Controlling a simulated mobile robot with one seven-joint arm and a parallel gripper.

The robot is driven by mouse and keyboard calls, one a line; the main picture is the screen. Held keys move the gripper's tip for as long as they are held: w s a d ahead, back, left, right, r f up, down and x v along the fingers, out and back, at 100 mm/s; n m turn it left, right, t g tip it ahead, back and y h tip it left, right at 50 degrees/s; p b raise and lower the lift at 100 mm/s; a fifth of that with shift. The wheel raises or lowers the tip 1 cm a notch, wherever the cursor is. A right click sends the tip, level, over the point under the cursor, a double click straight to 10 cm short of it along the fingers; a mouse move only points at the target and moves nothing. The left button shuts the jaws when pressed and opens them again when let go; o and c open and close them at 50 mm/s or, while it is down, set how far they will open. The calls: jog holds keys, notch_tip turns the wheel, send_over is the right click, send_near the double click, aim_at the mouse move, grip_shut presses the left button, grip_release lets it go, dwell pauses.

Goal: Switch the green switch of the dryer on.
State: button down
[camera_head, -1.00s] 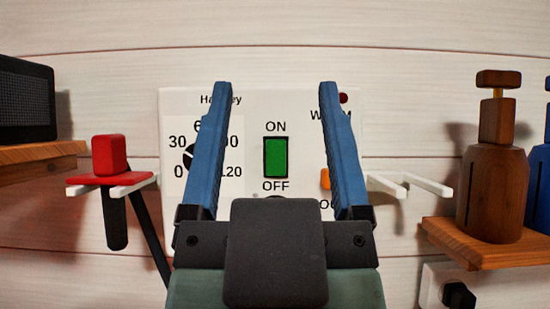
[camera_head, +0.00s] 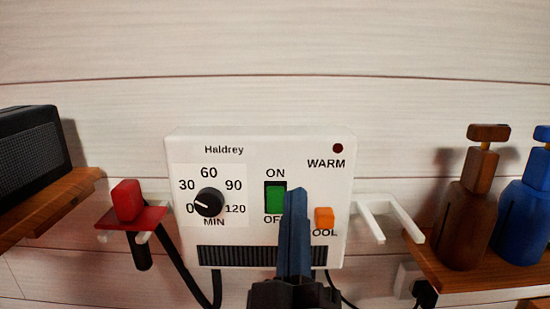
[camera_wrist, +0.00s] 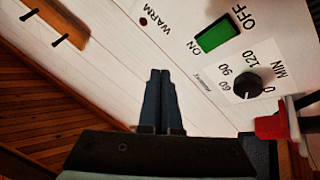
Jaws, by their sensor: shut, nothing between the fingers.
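The dryer (camera_head: 260,148) is a white wall box marked Haldrey, with a dial (camera_head: 209,202) and the green switch (camera_head: 275,199) between ON and OFF. The dark slot shows above the green part, towards ON. My gripper (camera_head: 295,191) is shut and empty in front of the dryer. In the head view its fingertips overlap the switch's right edge and hide part of OFF. In the wrist view the switch (camera_wrist: 215,34) lies up and right of the shut fingertips (camera_wrist: 160,73), with a gap in the picture. I cannot tell whether the fingers touch the panel.
An orange button (camera_head: 324,217) and a dark red lamp (camera_head: 338,148) are on the panel's right. A red piece (camera_head: 128,200) sits on the left holder, with a black cable nearby. An empty white bracket (camera_head: 385,215) and a shelf (camera_head: 470,270) with brown and blue bottles stand right.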

jog(key=s+a+f+n+g+y+p, duration=0.2)
jog(key=s+n+p, duration=0.6)
jog(key=p, duration=1.5)
notch_tip(320, 180, down, 3)
jog(key=n+g, duration=0.2)
jog(key=n, duration=0.1)
jog(key=shift+g, duration=0.3)
jog(key=shift+a, duration=0.1)
jog(key=p, duration=0.5)
send_near(275, 194)
jog(key=w, duration=0.4)
jog(key=w+r, duration=0.1)
jog(key=w, duration=0.1)
jog(key=shift+w, duration=0.4)
